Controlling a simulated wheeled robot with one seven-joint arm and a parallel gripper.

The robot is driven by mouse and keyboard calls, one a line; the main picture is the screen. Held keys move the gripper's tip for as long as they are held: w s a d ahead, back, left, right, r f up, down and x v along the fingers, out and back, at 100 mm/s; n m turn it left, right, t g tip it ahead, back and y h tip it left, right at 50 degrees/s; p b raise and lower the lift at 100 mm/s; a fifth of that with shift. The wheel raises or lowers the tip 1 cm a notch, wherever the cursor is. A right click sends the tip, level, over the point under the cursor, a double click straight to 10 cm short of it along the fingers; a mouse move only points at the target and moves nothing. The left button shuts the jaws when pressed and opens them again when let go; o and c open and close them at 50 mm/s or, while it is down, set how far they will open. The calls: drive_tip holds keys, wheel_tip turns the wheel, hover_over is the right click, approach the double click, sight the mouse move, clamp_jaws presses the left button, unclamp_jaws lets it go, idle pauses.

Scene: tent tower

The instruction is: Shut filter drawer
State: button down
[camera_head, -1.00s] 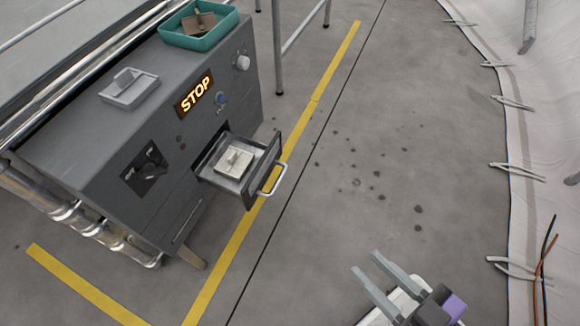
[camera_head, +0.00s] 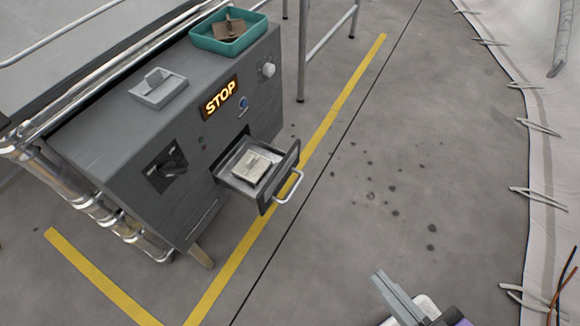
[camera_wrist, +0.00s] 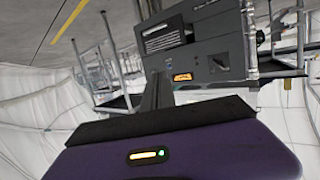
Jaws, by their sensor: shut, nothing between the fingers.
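The filter drawer (camera_head: 283,177) is pulled out of the front of the grey machine (camera_head: 110,135). Its silver bar handle (camera_head: 289,188) faces right. A pale filter block (camera_head: 251,166) with a raised grip sits inside the drawer. My gripper (camera_head: 380,276) is at the bottom right of the head view, above the bare floor, well apart from the drawer. Its fingers are together and empty.
Metal rails (camera_head: 302,50) stand behind.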

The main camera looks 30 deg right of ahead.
drive_tip(key=w+d+r+m+t+h+p, duration=0.1)
drive_tip(key=w+d+r+m+h+p, duration=0.15)
drive_tip(key=w+d+r+p, duration=0.45)
drive_tip(key=w+d+f+m+g+h+p, duration=0.1)
drive_tip(key=w+d+f+m+g+p, duration=0.45)
drive_tip(key=w+d+p, duration=0.65)
drive_tip(key=m+y+p, duration=0.4)
drive_tip(key=y, duration=0.6)
approach(293, 153)
drive_tip(key=x, duration=0.5)
drive_tip(key=shift+a+f+b, duration=0.15)
drive_tip(key=shift+f+b, duration=0.05)
drive_tip(key=shift+b, duration=0.15)
drive_tip(key=shift+w+a, duration=0.25)
drive_tip(key=shift+w, duration=0.25)
